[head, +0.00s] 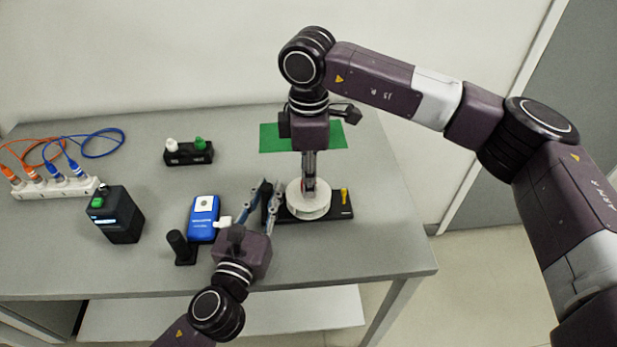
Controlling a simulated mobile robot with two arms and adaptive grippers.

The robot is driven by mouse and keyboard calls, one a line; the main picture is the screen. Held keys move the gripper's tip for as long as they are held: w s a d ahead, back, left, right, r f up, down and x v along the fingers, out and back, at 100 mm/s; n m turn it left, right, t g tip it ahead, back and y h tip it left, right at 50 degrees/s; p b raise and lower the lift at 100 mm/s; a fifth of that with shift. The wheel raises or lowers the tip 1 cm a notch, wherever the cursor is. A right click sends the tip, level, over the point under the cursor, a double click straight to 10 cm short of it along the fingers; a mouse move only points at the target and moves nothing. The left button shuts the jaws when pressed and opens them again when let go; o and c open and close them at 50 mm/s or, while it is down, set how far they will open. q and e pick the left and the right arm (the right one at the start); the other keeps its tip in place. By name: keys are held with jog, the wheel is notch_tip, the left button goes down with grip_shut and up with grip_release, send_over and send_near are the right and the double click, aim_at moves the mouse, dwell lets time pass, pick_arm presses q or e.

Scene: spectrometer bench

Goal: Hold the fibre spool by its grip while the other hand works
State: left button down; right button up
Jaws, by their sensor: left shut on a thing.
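The fibre spool (312,211) is a white round drum near the bench's front right, on a black base plate (340,209) with a small yellow peg. My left gripper (268,190) reaches in from the front and is shut on a dark part at the spool's left, which looks like its grip; the fingers mostly hide it. My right gripper (309,188) points straight down from above over the spool's middle. Its fingers overlap in this view, with something reddish by them, so I cannot tell whether they are open or touching the spool.
A blue meter (203,218), a black post (181,247) and a black box (115,214) stand to the left. Behind are a black holder (188,153) with white and green caps, and a green mat (271,138). A white strip (55,188) with orange and blue cables lies far left.

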jog(key=o, duration=0.4)
notch_tip(320, 180, up, 12)
jog(key=shift+r, duration=0.1)
dwell(0.4)
pick_arm(q)
jog(key=c, duration=1.7)
grip_release()
